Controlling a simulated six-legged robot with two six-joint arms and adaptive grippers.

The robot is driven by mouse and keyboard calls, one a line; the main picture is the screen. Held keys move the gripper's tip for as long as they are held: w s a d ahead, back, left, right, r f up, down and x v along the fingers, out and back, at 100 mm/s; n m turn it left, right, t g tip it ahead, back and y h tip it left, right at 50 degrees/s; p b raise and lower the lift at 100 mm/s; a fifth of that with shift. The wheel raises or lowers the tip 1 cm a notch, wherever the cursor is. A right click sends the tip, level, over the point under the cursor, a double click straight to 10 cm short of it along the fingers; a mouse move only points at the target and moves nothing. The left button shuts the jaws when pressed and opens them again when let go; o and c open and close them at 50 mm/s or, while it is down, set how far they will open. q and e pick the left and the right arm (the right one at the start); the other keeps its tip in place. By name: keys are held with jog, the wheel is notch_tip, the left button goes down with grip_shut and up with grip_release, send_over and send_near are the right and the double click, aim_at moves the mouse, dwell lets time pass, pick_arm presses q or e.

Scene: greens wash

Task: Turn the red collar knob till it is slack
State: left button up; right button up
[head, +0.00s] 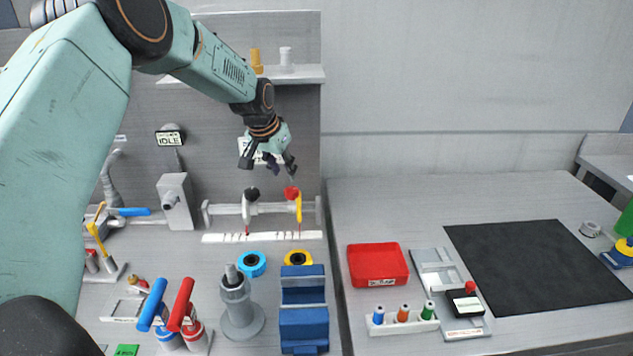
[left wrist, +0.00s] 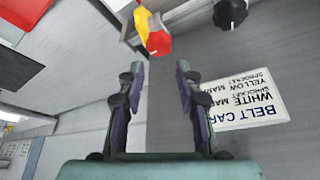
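The red collar knob (head: 292,193) sits on top of a yellow collar (head: 298,210) on a horizontal grey rail. In the left wrist view the red knob (left wrist: 158,43) is just beyond the fingertips, roughly centred between them, with a gap left. My left gripper (head: 272,166) is open and empty, above the rail and close to the red knob. Its two fingers (left wrist: 159,80) stand apart in the left wrist view. A black knob (head: 251,194) sits on a second, pale collar to the left; it also shows in the left wrist view (left wrist: 230,13). My right gripper is not in view.
A white marked strip (head: 262,237) lies below the rail. A belt card (left wrist: 250,108) is on the wall behind the gripper. A grey post (head: 237,305), blue block (head: 304,325) and red tray (head: 378,265) stand nearer. The black mat (head: 535,262) is clear.

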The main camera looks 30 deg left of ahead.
aim_at(291, 189)
pick_arm(q)
jog(key=o, duration=0.3)
jog(key=shift+w+f, duration=0.2)
jog(key=shift+w, duration=0.05)
jog(key=shift+o, duration=0.8)
jog(key=shift+w+f, duration=0.1)
jog(key=shift+f, duration=0.2)
jog(key=x, duration=0.6)
jog(key=shift+w+f, duration=0.1)
jog(key=shift+f, duration=0.15)
jog(key=shift+s+r, duration=0.2)
jog(key=shift+c, duration=0.6)
jog(key=shift+w+f, duration=0.2)
jog(key=c, duration=1)
